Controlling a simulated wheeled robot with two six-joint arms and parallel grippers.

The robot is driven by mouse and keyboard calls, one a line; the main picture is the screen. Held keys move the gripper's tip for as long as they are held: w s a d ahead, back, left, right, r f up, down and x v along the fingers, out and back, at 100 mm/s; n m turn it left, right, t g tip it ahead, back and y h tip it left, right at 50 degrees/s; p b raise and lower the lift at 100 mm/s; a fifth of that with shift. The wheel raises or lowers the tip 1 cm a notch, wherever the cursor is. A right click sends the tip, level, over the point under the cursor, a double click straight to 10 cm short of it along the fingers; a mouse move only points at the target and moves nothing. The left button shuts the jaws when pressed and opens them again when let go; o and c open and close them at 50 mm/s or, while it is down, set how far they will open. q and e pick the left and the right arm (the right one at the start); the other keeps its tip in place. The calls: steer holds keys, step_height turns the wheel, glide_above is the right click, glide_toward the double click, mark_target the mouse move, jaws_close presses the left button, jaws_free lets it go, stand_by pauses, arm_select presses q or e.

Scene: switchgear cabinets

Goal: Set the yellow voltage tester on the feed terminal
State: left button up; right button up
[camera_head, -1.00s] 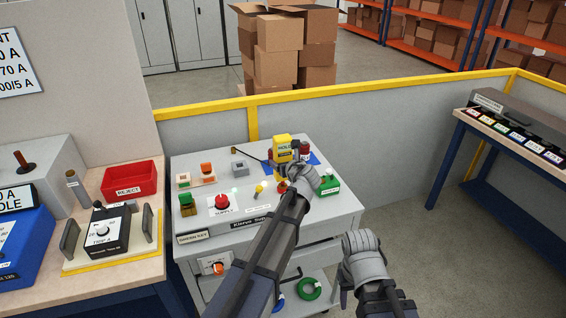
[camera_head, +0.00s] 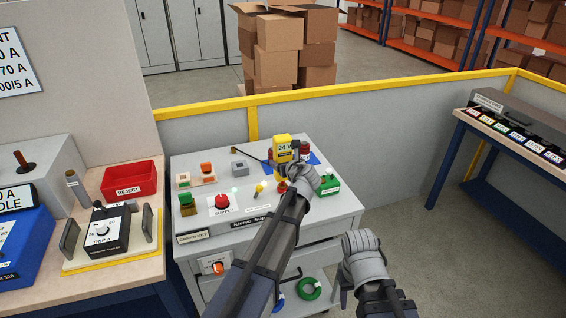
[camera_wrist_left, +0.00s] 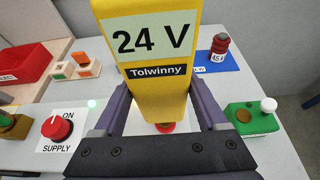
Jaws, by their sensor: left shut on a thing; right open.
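The yellow voltage tester (camera_head: 283,143) stands upright over the grey bench top, its display reading 24 V. It fills the middle of the left wrist view (camera_wrist_left: 155,85). My left gripper (camera_wrist_left: 160,112) is shut on it, with a dark finger on each side. Just below the tester's lower end is a red round part (camera_wrist_left: 165,127), partly hidden; I cannot tell whether this is the feed terminal or whether they touch. My right gripper (camera_head: 347,247) is open, low at the bench's front right, its fingertips hardly visible.
A red SUPPLY knob (camera_head: 222,202), a green block with a white knob (camera_head: 329,185), a blue mat (camera_head: 312,164) with dark red parts and small blocks (camera_head: 195,175) share the bench. A red REJECT bin (camera_head: 129,177) stands on the left table. A grey wall (camera_head: 385,125) runs behind.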

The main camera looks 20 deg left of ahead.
step_height(320, 180, up, 7)
steer(key=p, duration=0.6)
steer(key=shift+p, duration=0.4)
stand_by(1.1)
